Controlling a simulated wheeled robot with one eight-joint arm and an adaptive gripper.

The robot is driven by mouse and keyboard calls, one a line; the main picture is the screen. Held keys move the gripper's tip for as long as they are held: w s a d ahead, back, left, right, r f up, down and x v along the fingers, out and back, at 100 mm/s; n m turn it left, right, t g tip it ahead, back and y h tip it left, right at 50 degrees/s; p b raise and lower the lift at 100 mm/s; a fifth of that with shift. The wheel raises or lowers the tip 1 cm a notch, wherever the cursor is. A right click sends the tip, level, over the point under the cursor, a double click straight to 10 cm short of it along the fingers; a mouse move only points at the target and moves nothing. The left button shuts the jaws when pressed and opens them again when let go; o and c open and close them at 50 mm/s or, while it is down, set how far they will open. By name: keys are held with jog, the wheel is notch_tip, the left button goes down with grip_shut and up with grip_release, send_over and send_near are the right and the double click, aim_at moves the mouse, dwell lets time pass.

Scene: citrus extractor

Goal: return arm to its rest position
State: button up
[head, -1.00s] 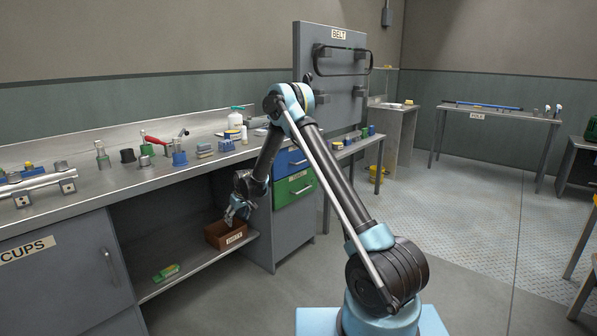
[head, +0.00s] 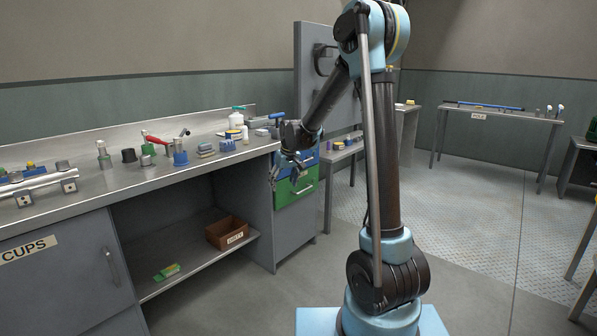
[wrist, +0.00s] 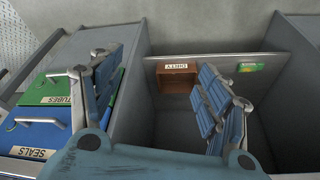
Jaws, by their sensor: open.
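My arm (head: 385,150) stands raised from its pale blue base, with its elbow high and the forearm sloping down to the left. My gripper (head: 286,170) hangs in front of the bench's right end, near the blue and green drawers. In the wrist view my gripper (wrist: 160,95) shows two blue-padded fingers spread wide with nothing between them. It is open and empty, apart from the bench.
A brown box (head: 227,232) labelled DIRTY and a green-and-yellow item (head: 167,271) sit on the bench's lower shelf. Bottles and small parts crowd the bench top (head: 95,187). A grey BELT panel (head: 310,75) stands behind my arm. The floor (head: 455,215) at right is clear.

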jog(key=s+d+r+m+h, duration=0.1)
jog(key=s+d+r, duration=0.2)
jog(key=s+d, duration=0.6)
jog(key=s+d+r+m, duration=0.2)
jog(key=s+d+r, duration=0.2)
jog(key=s+d, duration=0.6)
jog(key=s+d+f+m, duration=0.1)
jog(key=s+d+f, duration=0.1)
jog(key=s, duration=0.5)
jog(key=s+d+f+m, duration=0.1)
jog(key=s+d+f, duration=0.1)
jog(key=s, duration=0.5)
jog(key=s+d+f, duration=0.2)
jog(key=s+f, duration=0.2)
jog(key=s, duration=0.4)
jog(key=shift+d+f+m+g+h, duration=0.15)
jog(key=shift+f+m+g+h, duration=0.15)
jog(key=shift+m+g+h, duration=0.1)
jog(key=shift+s, duration=0.1)
